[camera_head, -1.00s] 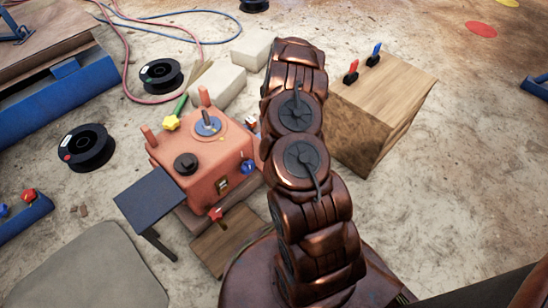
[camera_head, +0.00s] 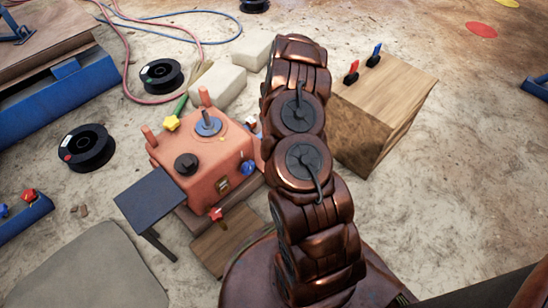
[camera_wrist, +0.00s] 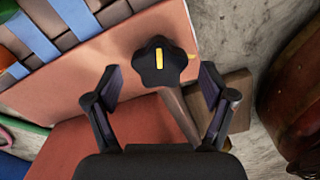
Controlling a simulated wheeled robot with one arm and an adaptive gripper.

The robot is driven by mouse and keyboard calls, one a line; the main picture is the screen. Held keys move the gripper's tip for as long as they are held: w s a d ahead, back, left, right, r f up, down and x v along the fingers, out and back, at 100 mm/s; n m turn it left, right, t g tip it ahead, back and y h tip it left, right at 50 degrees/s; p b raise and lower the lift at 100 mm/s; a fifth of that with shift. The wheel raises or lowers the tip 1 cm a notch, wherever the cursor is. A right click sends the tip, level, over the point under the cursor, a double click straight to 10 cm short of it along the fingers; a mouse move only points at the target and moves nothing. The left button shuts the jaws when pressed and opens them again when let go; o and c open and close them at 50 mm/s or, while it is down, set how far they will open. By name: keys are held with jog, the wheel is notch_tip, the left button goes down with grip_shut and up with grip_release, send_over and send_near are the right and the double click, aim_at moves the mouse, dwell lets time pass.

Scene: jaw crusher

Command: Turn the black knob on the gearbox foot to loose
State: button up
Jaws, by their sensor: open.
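In the wrist view, a black lobed knob (camera_wrist: 160,62) with a yellow bar mark on its face stands on a brownish stem. The yellow bar points nearly straight up the picture. The knob is beside a broad orange surface (camera_wrist: 105,65). My gripper (camera_wrist: 159,76) is open, with one finger to the left and one to the right of the knob, neither visibly touching it. In the head view, the orange gearbox (camera_head: 218,178) is left of my arm, which hides my gripper. I cannot make out this lobed knob there.
The gearbox also carries a round black cap (camera_head: 186,164), a yellow knob (camera_head: 171,122), a red knob (camera_head: 215,214) and a blue knob (camera_head: 248,168). A dark side table (camera_head: 160,203) is at its left. A wooden block (camera_head: 375,105) with red and blue levers stands right of my arm.

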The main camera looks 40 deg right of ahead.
notch_tip(320, 180, up, 11)
dwell(0.6)
jog(key=shift+f, duration=0.1)
